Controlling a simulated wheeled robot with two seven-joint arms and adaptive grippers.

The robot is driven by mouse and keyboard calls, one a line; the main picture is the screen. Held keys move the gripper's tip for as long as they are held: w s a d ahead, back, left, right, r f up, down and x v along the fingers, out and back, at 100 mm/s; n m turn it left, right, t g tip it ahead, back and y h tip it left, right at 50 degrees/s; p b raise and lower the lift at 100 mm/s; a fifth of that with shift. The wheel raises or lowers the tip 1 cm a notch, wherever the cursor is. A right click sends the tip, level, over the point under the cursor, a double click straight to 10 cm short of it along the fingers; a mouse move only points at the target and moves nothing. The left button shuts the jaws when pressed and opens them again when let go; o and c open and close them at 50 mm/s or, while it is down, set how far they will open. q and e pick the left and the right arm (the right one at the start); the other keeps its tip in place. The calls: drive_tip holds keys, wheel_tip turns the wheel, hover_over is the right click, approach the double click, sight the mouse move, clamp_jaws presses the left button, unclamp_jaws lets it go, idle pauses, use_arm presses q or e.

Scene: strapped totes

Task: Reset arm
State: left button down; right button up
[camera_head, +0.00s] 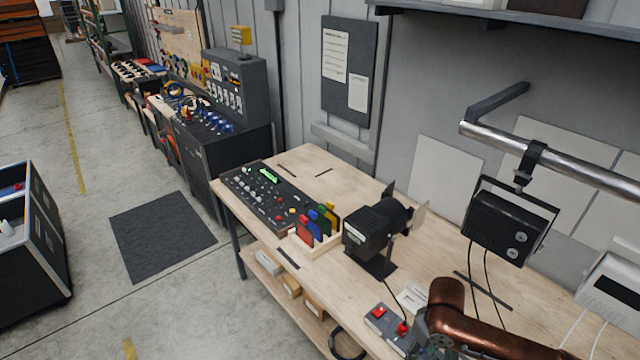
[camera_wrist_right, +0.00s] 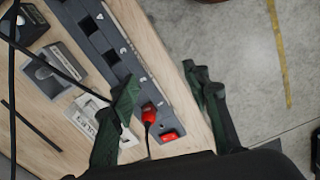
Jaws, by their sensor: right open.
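My right arm (camera_head: 490,335), copper-coloured, reaches in at the bottom right of the head view over the workbench. My right gripper (camera_wrist_right: 162,78) is open in the right wrist view, with its green fingers spread on either side of a dark power strip (camera_wrist_right: 122,45). Nothing is between the fingertips that I can see it holding. A red plug (camera_wrist_right: 149,113) with a black cable sits in the strip, beside a red switch (camera_wrist_right: 169,135). In the head view the strip's end (camera_head: 378,318) shows next to my arm. My left gripper is not in view.
The wooden workbench (camera_head: 310,160) holds a control panel (camera_head: 265,195), coloured cards (camera_head: 318,222) and a black stage lamp (camera_head: 370,235). Another lamp (camera_head: 508,225) hangs from a metal pipe (camera_head: 560,165) above the bench. Open floor (camera_head: 110,180) lies left of the bench.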

drive_tip(key=s+a+f+t+y, duration=0.3)
drive_tip(key=s+a+f, duration=0.2)
drive_tip(key=a+f, duration=0.3)
drive_tip(key=s+d+f+m+h, duration=0.2)
drive_tip(key=s+d+f, duration=0.2)
drive_tip(key=s+d, duration=0.4)
drive_tip(key=s+d+f+m+h, duration=0.2)
drive_tip(key=s+d+f+m, duration=0.15)
drive_tip(key=s+d, duration=0.4)
wheel_tip(320, 180, down, 36)
drive_tip(key=s+f+n+b, duration=0.1)
drive_tip(key=s+b, duration=0.1)
drive_tip(key=b, duration=0.4)
use_arm(q)
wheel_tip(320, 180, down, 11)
drive_tip(key=b, duration=0.5)
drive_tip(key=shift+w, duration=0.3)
use_arm(e)
drive_tip(key=s+f+g, duration=0.2)
drive_tip(key=s+f, duration=1.7)
drive_tip(key=f, duration=0.2)
drive_tip(key=shift+a+n+y, duration=0.4)
drive_tip(key=shift+n, duration=0.05)
